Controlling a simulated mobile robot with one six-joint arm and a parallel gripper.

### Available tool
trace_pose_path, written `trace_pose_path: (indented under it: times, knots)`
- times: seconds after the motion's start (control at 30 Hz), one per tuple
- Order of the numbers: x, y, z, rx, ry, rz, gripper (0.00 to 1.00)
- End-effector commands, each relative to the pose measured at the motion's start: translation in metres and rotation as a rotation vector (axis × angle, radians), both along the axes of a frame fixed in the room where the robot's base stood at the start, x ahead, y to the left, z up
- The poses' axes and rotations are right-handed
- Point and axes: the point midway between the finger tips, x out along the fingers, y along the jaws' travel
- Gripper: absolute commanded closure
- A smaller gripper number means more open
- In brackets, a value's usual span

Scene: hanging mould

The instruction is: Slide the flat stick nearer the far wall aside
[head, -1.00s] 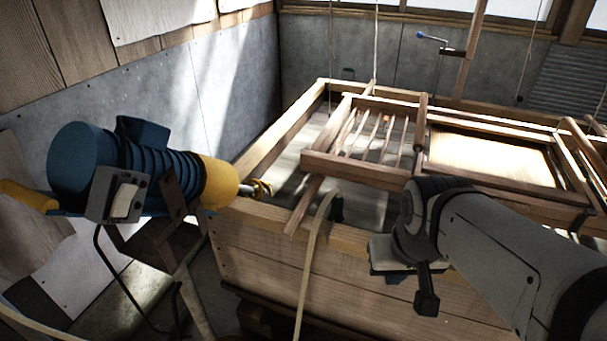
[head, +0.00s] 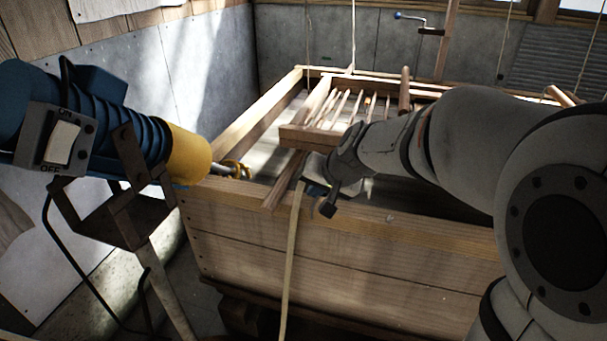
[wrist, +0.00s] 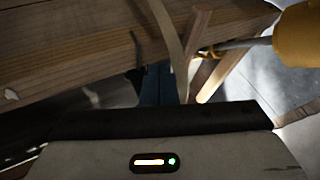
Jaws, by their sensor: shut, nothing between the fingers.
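A flat wooden stick (head: 286,180) slants across the vat's near rim and runs under the slatted wooden frame (head: 330,108). In the wrist view, flat wooden pieces (wrist: 198,38) show at top centre right; I cannot tell which is which stick. A second flat stick is not clearly visible in the head view, where my arm covers part of the frame. My gripper (head: 318,190) is over the near rim, just right of the visible stick. It is shut with nothing held. Its fingertips are mostly hidden, and I cannot tell whether they touch the stick.
The wooden vat (head: 330,250) fills the middle. A blue and yellow motor (head: 185,155) with a shaft stands left, close to the vat corner. Cords (head: 353,35) hang above the frame.

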Motion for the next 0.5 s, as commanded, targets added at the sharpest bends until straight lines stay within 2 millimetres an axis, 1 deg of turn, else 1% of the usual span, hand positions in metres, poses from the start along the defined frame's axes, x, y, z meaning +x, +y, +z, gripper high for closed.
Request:
trace_pose_path:
  times: [0.03, 0.2, 0.4, 0.43, 0.5]
  knots:
    - [0.004, 0.003, -0.009, 0.000, 0.005, 0.001, 1.00]
    - [0.023, 0.015, -0.039, -0.002, 0.006, 0.004, 1.00]
    - [0.043, 0.028, -0.072, -0.002, 0.004, 0.003, 1.00]
    - [0.045, 0.035, -0.065, -0.002, 0.004, 0.007, 1.00]
    - [0.048, 0.046, -0.064, -0.003, 0.003, 0.007, 1.00]
